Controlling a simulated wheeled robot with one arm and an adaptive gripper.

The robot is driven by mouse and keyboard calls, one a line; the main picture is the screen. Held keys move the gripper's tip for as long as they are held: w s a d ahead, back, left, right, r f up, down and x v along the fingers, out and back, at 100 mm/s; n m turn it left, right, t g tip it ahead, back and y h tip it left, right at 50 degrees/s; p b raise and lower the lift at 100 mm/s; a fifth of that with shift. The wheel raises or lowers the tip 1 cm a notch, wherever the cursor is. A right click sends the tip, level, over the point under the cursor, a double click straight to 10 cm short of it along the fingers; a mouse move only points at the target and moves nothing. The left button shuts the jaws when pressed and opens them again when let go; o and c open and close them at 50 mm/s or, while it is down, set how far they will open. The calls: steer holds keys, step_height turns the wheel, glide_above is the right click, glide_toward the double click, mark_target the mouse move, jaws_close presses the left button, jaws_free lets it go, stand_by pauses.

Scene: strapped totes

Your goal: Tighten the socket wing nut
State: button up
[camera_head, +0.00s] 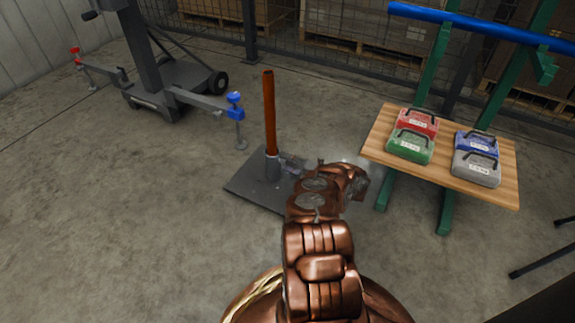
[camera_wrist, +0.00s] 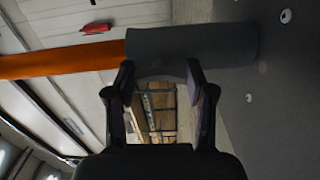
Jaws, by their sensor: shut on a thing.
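An orange post (camera_head: 269,105) stands upright in a grey socket (camera_head: 273,165) on a dark grey base plate (camera_head: 245,187). In the wrist view the post (camera_wrist: 60,60) lies sideways and enters the socket (camera_wrist: 195,47), with the base plate (camera_wrist: 285,90) at the right. My gripper (camera_head: 287,165) is at the right side of the socket, low above the plate. In the wrist view its two fingers (camera_wrist: 160,72) close in on a small dark piece against the socket, taken to be the wing nut (camera_wrist: 161,68). The nut's wings are mostly hidden by the fingertips.
A wooden shelf (camera_head: 375,150) on green legs stands at the right, holding red, green, blue and grey weight cases. A grey wheeled stand (camera_head: 150,90) with red and blue clamps is at the back left. Floor left of the plate is clear.

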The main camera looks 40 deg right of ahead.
steer(key=m, duration=2.2)
steer(key=shift+s+a+f+p, duration=0.1)
steer(key=shift+a+f+p, duration=0.05)
steer(key=shift+a+p, duration=0.2)
steer(key=m, duration=0.3)
steer(key=shift+m, duration=0.3)
steer(key=m, duration=0.4)
steer(key=shift+m, duration=2.1)
steer(key=o, duration=1.2)
steer(key=shift+c, duration=0.2)
